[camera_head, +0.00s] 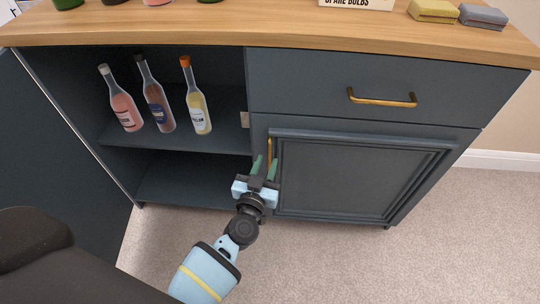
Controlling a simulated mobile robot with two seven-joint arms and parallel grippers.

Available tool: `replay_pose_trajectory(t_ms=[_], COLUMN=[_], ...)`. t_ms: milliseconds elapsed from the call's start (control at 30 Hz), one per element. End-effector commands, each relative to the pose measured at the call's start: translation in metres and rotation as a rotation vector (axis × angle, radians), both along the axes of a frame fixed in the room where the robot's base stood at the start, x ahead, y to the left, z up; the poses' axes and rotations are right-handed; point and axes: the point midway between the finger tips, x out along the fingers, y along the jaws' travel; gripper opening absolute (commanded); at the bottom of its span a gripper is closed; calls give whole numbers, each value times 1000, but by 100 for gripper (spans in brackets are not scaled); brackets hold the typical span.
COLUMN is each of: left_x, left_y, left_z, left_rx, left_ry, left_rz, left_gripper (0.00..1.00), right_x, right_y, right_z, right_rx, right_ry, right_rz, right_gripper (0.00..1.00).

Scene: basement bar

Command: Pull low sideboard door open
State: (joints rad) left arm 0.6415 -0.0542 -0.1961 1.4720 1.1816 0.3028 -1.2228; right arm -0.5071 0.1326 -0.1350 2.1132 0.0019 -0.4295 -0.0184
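The low sideboard (365,119) is dark blue-grey with a wooden top. Its right door (345,178) is a framed panel that looks closed, with a vertical brass handle (269,150) near its left edge. My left gripper (265,160) is at the lower end of this handle, with its two green fingers apart. The handle shows just above and between the fingertips; I cannot tell whether they touch it. The left compartment stands open, and a dark panel (50,140) at far left looks like its swung-out door. My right gripper is not in view.
Several bottles stand on the left compartment's shelf (190,143), including a pink one (125,112) and a yellow one (198,112). A drawer with a brass handle (382,101) is above the right door. Sponges (433,11) lie on top. Carpet (400,265) in front is clear.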

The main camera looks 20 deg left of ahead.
Motion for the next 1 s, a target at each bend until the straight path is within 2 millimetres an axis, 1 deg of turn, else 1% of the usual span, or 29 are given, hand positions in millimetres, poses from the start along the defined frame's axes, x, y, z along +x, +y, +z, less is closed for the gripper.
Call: replay_pose_trajectory(t_ms=[33,100,300,433,633,667,800,867,1000], left_x=[8,18,35,39,39,39,39,39,39], left_y=[1,1,3,3,3,3,3,3,3], left_z=[-1,-2,-1,-1,0,0,0,0,0], left_rx=[1,-1,-1,1,1,1,0,0,0], left_ry=[0,0,1,1,1,1,1,1,1], left_rz=[1,0,-1,-1,-1,-1,-1,-1,-1], left_gripper=[27,27,27,27,27,26,8,0,0], right_x=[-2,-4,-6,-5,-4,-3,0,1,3], right_y=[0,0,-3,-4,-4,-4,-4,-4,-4], right_z=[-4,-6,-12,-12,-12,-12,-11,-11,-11], right_rx=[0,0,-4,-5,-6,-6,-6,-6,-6], right_ry=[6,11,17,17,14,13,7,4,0], right_rz=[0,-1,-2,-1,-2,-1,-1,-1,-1], right_gripper=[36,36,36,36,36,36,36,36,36])
